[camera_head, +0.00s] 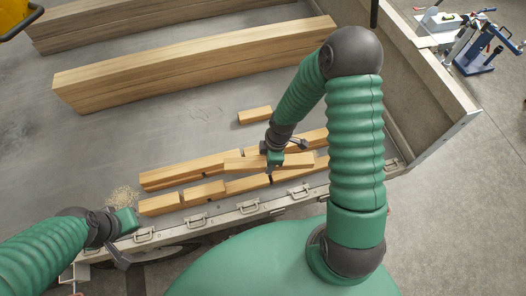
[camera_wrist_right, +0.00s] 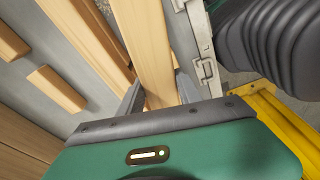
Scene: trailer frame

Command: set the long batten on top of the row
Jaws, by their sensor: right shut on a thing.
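My right gripper (camera_head: 275,160) is shut on a pale wooden batten (camera_head: 240,164). The batten lies lengthwise over the row near the trailer's front edge; I cannot tell whether it touches the wood below. In the right wrist view the batten (camera_wrist_right: 147,45) runs between the two fingers (camera_wrist_right: 159,95). The row has short blocks (camera_head: 204,193) in front, end to end with small gaps, and longer pieces (camera_head: 190,171) behind them. The arm and batten hide part of the row. My left gripper (camera_head: 122,240) is by the front edge at the left, away from the row; its opening is unclear.
A short loose block (camera_head: 255,115) lies on the bed behind the row. Two thick long beams (camera_head: 190,65) lie farther back. Sawdust (camera_head: 122,196) is left of the row. The front rail (camera_head: 240,209) has metal latches; a side wall (camera_head: 432,85) stands at the right.

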